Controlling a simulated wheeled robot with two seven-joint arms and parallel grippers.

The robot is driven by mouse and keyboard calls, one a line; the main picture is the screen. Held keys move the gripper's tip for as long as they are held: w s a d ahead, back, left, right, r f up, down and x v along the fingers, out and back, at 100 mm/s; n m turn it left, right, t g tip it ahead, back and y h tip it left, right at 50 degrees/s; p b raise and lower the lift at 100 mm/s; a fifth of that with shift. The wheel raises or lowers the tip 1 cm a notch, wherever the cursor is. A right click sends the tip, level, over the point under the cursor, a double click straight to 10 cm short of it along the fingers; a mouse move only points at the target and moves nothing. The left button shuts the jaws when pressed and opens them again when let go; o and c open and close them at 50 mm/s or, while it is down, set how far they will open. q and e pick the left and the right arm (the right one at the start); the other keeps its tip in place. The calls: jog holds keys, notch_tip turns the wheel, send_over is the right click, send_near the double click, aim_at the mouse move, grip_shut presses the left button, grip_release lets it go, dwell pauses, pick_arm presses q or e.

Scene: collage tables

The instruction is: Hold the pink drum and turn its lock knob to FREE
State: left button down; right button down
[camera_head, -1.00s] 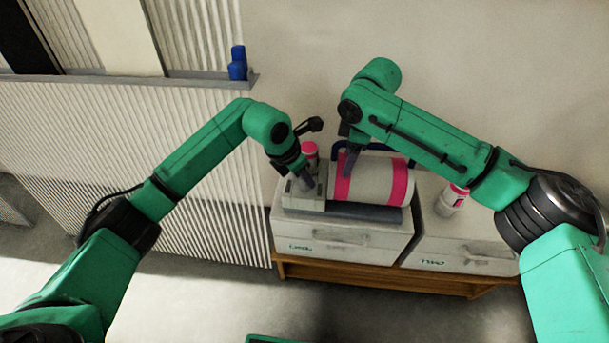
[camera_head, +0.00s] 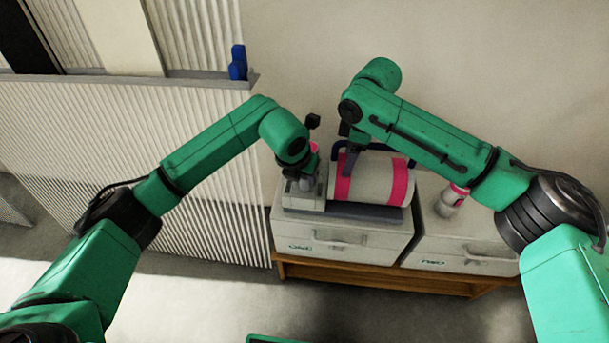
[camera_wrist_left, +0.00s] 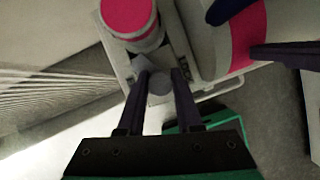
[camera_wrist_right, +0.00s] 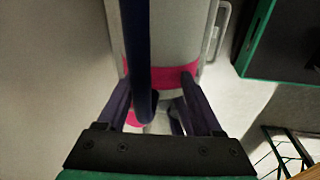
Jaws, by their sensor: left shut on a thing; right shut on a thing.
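The drum (camera_head: 372,178), a pale cylinder with two pink bands, lies on its side in a grey cradle on the left white box. My right gripper (camera_head: 348,163) is shut on the drum near its left pink band, which shows between the fingers in the right wrist view (camera_wrist_right: 165,76). My left gripper (camera_head: 306,186) is at the grey block at the cradle's left end. In the left wrist view a small grey lock knob (camera_wrist_left: 159,84) sits between its fingers, and they are shut on it. I cannot read any marking on the knob.
A pink-topped bottle (camera_wrist_left: 130,22) stands close by the left fingers. Another pink-and-white bottle (camera_head: 452,198) stands on the right box (camera_head: 455,247). A dark blue bar (camera_wrist_right: 137,60) runs close to the right fingers. A blue object (camera_head: 238,62) sits on a ledge at the left.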

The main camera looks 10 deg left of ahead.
pick_arm(q)
jog(key=n+y, duration=0.2)
jog(key=n, duration=0.4)
jog(key=shift+n, duration=0.3)
pick_arm(e)
jog(key=shift+s+f, duration=0.15)
jog(key=shift+f, duration=0.2)
pick_arm(q)
jog(key=n+g+y, duration=0.1)
jog(key=n+y, duration=0.1)
jog(key=n, duration=0.3)
jog(key=shift+n, duration=0.3)
jog(key=shift+y, duration=0.3)
jog(key=c, duration=0.6)
grip_release()
